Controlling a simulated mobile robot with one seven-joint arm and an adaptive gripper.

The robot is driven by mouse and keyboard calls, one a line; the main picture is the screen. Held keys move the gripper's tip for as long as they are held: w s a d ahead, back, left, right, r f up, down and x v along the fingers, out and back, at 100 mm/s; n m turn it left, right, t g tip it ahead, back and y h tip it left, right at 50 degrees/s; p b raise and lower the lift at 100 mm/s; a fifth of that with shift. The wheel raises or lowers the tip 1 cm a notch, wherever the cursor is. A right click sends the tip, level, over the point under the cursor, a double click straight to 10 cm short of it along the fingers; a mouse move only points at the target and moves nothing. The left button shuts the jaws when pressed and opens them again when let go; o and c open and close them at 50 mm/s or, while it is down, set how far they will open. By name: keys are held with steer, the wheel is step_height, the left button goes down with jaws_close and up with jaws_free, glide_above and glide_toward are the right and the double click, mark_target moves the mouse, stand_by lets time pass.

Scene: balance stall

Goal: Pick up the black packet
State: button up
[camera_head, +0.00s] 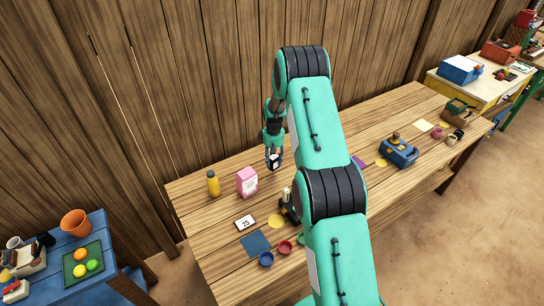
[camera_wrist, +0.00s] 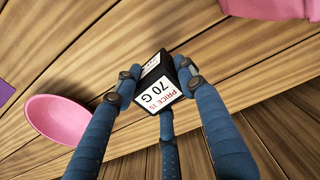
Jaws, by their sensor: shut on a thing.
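The black packet (camera_wrist: 166,84) has white labels, one reading "PRICE IS 70 G". It sits between the blue fingers of my gripper (camera_wrist: 160,88) in the wrist view, with fingers pressed on its left and right sides and a third finger below it. In the head view my gripper (camera_head: 273,150) points down over the back of the wooden table, and the small dark packet (camera_head: 274,162) shows at its fingertips. I cannot tell for sure how far the packet is above the table.
A pink packet (camera_head: 247,181) and a yellow bottle (camera_head: 213,183) stand left of my gripper. A pink bowl (camera_wrist: 62,118) lies at left in the wrist view. A price card (camera_head: 245,222), small bowls and a blue scale (camera_head: 399,153) are on the wooden table (camera_head: 205,235). My arm hides its middle.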

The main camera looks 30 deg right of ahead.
steer(key=shift+s+a+r, duration=0.1)
steer(key=shift+s+a, duration=0.15)
steer(key=shift+s, duration=0.35)
steer(key=shift+s+a, duration=0.2)
steer(key=shift+s, duration=0.35)
